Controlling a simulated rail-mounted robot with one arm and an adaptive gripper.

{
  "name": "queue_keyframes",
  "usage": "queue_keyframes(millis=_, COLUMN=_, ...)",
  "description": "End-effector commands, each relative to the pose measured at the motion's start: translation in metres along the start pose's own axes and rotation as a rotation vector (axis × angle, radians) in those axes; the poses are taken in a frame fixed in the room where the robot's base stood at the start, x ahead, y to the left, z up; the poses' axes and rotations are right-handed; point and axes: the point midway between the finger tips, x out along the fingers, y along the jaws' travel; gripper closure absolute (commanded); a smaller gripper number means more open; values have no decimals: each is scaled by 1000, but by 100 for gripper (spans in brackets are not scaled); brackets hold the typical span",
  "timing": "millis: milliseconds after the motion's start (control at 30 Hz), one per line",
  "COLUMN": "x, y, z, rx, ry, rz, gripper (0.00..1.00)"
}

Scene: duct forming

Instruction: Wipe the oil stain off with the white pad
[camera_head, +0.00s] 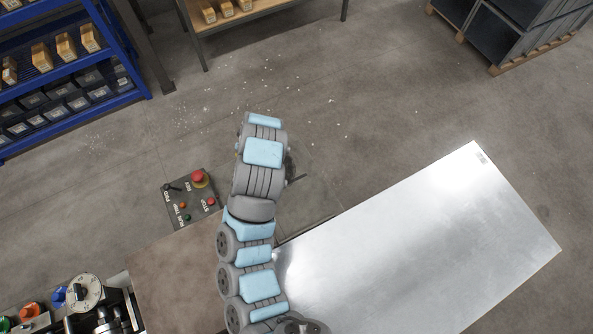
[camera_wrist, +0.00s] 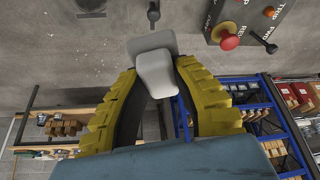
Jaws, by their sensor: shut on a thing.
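My gripper (camera_wrist: 157,72) has two yellow ribbed fingers, and in the wrist view they are closed on the white pad (camera_wrist: 152,43). The pad is a pale block held between the fingertips and sticking out past them. In the head view my arm hides the fingers and the pad. I cannot make out an oil stain for certain in either view. A bright metal sheet (camera_head: 430,235) lies at the lower right in the head view, with a small dark mark near its top corner.
A control box (camera_head: 191,199) with a red stop button (camera_head: 198,178) stands left of my arm, and it shows close to the pad in the wrist view (camera_wrist: 245,22). A blue shelf (camera_head: 70,75) stands at upper left, a pallet stack (camera_head: 510,35) at upper right.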

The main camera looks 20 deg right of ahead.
Motion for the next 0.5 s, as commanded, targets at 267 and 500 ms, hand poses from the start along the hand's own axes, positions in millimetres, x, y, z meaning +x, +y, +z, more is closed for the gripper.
queue_keyframes(millis=267, x=39, y=24, z=15, rx=-187, ry=-2, rz=-77, gripper=100)
queue_keyframes(millis=500, x=59, y=39, z=32, rx=-306, ry=0, rz=-125, gripper=100)
